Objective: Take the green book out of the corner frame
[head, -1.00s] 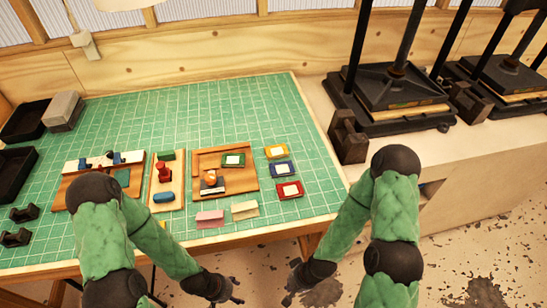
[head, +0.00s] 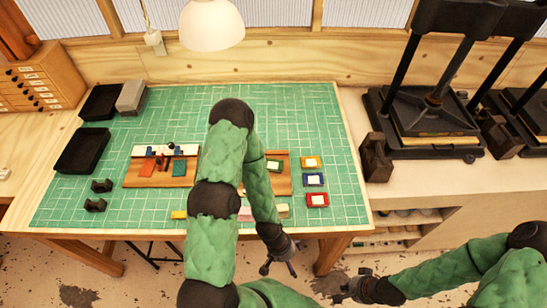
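The green book (head: 274,166), small with a pale label, lies in the wooden corner frame (head: 284,186) on the green cutting mat. My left arm crosses in front and hides the frame's left part. My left gripper (head: 279,269) hangs in front of the table's front edge, below the frame in the picture, with its fingers spread and nothing in it. My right gripper (head: 345,289) is low at the bottom, right of the left one, clear of the table. Its fingers look apart and empty.
Yellow (head: 312,162), blue (head: 314,180) and red (head: 317,200) books lie right of the frame. A wooden board (head: 150,172) with small parts lies left, near black trays (head: 82,150). A black press (head: 430,120) stands right. The mat's back is clear.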

